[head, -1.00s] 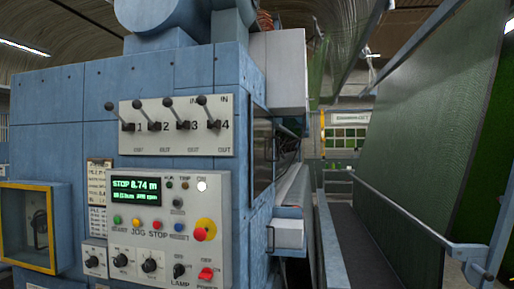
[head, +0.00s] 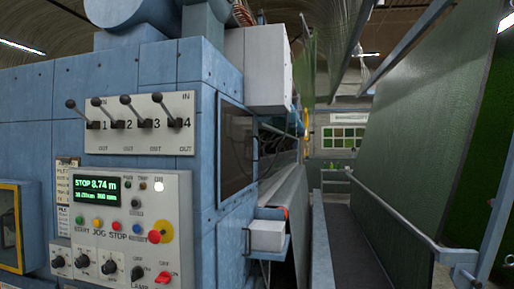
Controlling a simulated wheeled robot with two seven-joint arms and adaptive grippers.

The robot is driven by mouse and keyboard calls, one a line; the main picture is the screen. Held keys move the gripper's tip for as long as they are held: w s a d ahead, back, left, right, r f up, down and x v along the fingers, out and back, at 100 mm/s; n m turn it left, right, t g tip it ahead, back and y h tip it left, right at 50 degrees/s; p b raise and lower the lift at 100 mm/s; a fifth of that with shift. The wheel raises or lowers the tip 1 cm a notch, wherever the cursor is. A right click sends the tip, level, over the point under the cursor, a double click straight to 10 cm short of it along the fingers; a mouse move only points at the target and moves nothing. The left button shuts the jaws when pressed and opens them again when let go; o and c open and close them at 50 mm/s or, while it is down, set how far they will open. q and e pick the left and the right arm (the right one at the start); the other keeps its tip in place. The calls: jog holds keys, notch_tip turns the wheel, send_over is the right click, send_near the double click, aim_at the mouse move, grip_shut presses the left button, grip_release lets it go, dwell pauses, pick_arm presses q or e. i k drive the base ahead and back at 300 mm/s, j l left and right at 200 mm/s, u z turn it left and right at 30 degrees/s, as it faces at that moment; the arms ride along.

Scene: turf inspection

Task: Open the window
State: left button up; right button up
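A dark window (head: 235,158) is set in the right-hand side face of the blue machine (head: 145,75). I see it at a steep angle. Its pane looks shut, though the angle makes this hard to be sure of. A thin dark loop, perhaps a handle (head: 255,148), shows at its right edge. Neither of my grippers is in view.
A control panel (head: 122,235) with a lit display and a lever plate (head: 136,124) are on the machine's front. A white box (head: 267,235) sits on a small bracket below the window. A walkway (head: 352,250) runs along the right, beside a rail (head: 400,215) and hanging turf (head: 425,130).

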aim_at(236, 124)
jog(key=i+l+u, duration=0.1)
jog(key=i+l, duration=0.3)
jog(key=i+l+u, duration=0.1)
jog(key=i+l, duration=0.3)
jog(key=i+l+u, duration=0.1)
jog(key=i+l, duration=0.25)
jog(key=l, duration=0.3)
jog(key=i+l+u, duration=0.1)
jog(key=i+l, duration=0.25)
jog(key=l, duration=0.15)
